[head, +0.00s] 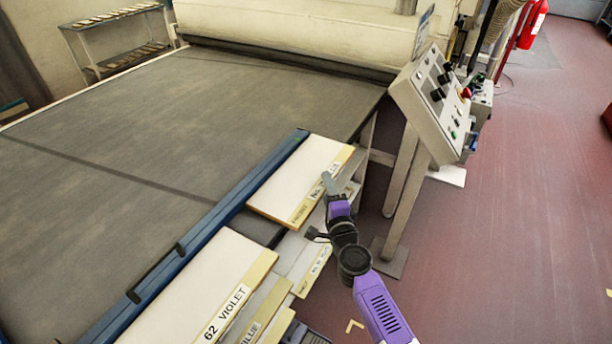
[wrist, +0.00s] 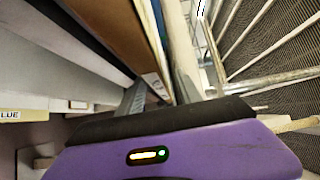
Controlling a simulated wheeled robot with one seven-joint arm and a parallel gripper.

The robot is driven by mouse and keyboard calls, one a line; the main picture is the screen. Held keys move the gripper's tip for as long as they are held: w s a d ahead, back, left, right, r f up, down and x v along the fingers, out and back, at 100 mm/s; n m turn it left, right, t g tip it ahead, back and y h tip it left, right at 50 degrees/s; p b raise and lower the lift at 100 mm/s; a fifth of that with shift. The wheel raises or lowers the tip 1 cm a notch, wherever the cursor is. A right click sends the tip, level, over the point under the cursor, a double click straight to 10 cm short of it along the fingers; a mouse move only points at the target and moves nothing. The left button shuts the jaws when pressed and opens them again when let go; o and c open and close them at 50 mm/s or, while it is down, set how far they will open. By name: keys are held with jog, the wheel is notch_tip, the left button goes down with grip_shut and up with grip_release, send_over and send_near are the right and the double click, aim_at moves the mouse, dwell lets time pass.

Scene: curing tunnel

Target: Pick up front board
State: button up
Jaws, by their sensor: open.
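Cream boards with yellowish labelled edges lie by the blue rail of the belt. One board (head: 295,175), its label starting "No.", lies at the far end of the row, on the right. Another board (head: 195,290), labelled "62 VIOLET", lies nearer at the lower left. I cannot tell which is meant by the front board. My gripper (head: 329,184) is open at the labelled edge of the far board, covering part of its label. In the wrist view, a grey finger (wrist: 136,98) shows beside a brown board edge (wrist: 120,38). Contact cannot be told.
More labelled boards (head: 316,258) sit lower beneath these two. The wide grey belt (head: 110,140) lies to the left, edged by the blue rail (head: 190,243). A control box (head: 428,95) on legs stands to the right. The red floor (head: 530,200) there is mostly open.

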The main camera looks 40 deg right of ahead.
jog(key=shift+w+d, duration=0.2)
jog(key=shift+w, duration=0.15)
jog(key=shift+c, duration=0.2)
grip_shut()
dwell(1.0)
